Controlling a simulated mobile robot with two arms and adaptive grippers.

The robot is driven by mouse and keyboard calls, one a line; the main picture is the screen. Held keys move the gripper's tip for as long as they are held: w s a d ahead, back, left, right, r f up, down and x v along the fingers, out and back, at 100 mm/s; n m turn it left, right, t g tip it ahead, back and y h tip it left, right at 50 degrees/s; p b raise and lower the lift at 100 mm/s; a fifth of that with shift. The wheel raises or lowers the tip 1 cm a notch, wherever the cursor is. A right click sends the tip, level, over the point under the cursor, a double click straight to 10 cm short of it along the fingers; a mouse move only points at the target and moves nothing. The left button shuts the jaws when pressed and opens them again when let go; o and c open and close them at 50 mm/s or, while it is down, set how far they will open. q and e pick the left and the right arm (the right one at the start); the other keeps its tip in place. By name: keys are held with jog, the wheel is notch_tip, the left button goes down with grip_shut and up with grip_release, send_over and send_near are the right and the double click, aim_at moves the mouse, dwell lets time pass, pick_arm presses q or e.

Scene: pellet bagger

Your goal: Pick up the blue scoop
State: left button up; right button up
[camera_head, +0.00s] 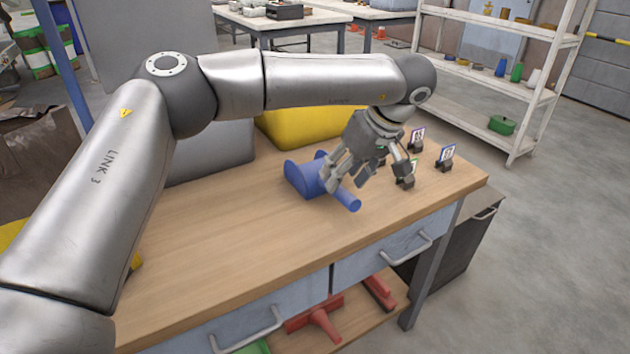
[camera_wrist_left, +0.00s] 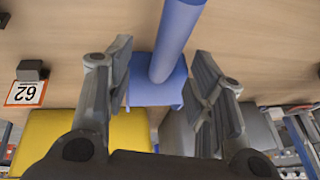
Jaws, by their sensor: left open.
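The blue scoop (camera_head: 307,176) lies on the wooden workbench (camera_head: 230,240), its handle pointing toward the front right. My left gripper (camera_head: 345,182) is open above the scoop, near where the handle meets the body. In the left wrist view the scoop's handle (camera_wrist_left: 176,45) runs up between the two open fingers (camera_wrist_left: 160,95), and the scoop's body lies beyond it. The fingers look apart from the handle on both sides. Part of the scoop is hidden behind the gripper in the head view. My right gripper is not in view.
Small numbered card holders (camera_head: 445,158) stand right of the gripper. A yellow bin (camera_head: 300,125) and a grey bin (camera_head: 210,150) stand at the bench's back. The bench's front left is clear. A white shelf (camera_head: 480,75) stands behind.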

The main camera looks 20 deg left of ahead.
pick_arm(q)
jog(key=x, duration=0.5)
jog(key=shift+s+b, duration=0.3)
jog(key=shift+b, duration=0.1)
jog(key=shift+r, duration=0.1)
grip_shut()
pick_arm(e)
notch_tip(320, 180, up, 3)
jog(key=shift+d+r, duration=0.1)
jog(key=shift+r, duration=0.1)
